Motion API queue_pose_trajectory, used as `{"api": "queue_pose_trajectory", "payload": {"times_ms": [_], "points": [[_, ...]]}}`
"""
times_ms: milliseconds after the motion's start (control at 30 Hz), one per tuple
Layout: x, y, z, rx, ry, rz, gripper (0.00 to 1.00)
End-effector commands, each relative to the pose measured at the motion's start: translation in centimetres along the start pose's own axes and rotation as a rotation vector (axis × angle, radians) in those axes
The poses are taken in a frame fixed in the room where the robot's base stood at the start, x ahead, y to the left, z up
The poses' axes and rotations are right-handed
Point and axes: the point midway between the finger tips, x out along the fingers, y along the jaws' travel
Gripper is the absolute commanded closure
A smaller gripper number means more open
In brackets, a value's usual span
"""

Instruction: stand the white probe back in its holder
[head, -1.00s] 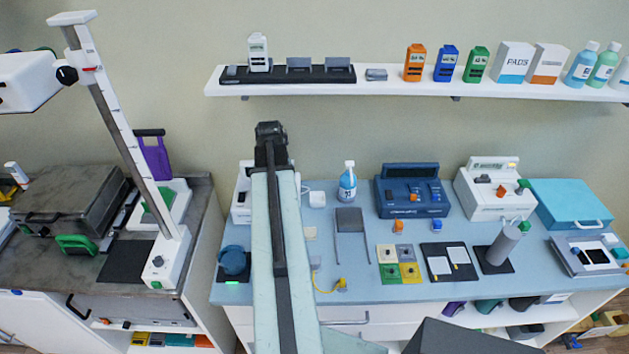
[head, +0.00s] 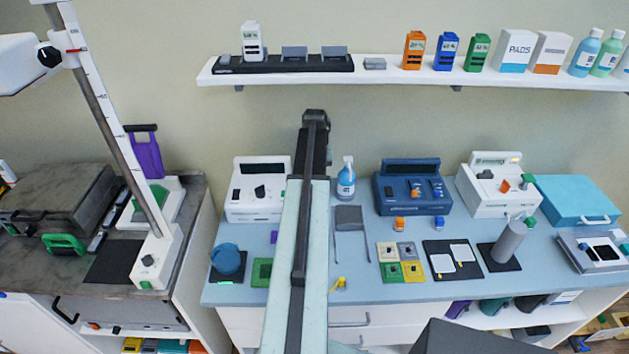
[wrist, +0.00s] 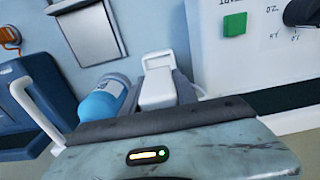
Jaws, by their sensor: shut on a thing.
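In the wrist view, my gripper (wrist: 162,72) is shut on the white probe (wrist: 157,90). The probe is a pale, blocky piece with a narrower, loop-like end, and it shows just beyond the dark edge of my gripper. In the head view my arm reaches forward over the blue-grey bench and hides both the probe and my fingers. A grey cylinder (head: 509,243) stands on a black base at the bench's right. A round blue cup-like piece (head: 228,260) sits on a black pad at the left. I cannot tell which thing is the probe's holder.
A white unit (head: 257,195) is left of my arm. A spray bottle (head: 346,182) and a dark blue unit (head: 412,190) are to its right. Coloured pads (head: 400,261) lie in front. A wall shelf (head: 390,78) runs above.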

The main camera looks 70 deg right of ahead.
Motion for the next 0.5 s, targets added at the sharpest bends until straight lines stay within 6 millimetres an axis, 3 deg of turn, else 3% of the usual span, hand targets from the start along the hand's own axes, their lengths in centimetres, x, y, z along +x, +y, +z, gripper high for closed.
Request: {"api": "queue_pose_trajectory", "payload": {"times_ms": [33,233,500], "points": [[1.2,0.0,0.0,0.000,0.000,0.000,1.00],[3.5,-0.1,0.0,-0.001,0.000,0.000,1.00],[4.6,-0.1,0.1,-0.001,-0.001,0.000,1.00]]}}
